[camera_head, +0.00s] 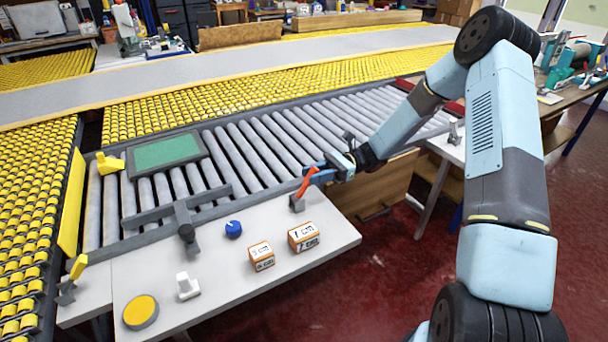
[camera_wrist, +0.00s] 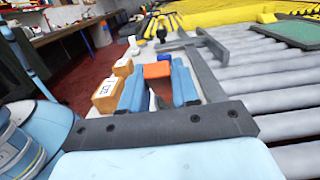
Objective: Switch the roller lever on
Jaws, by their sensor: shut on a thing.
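The roller lever (camera_head: 304,185) is a red-orange handle on a small grey base at the right back of the white panel. It tilts up and to the right in the head view. Its red-orange end also shows in the wrist view (camera_wrist: 157,70). My gripper (camera_head: 315,174) comes in from the right and is shut on the upper part of the lever. In the wrist view its blue fingers (camera_wrist: 158,88) stand on either side of the handle. The fingers hide part of the handle, and its lower pivot is hidden in the wrist view.
The white panel (camera_head: 220,275) also bears two orange-and-white boxes (camera_head: 282,246), a blue knob (camera_head: 233,229), a white switch (camera_head: 187,287) and a yellow button (camera_head: 140,312). A grey bar (camera_head: 178,212) and a green-topped tray (camera_head: 166,152) lie by the rollers (camera_head: 262,145).

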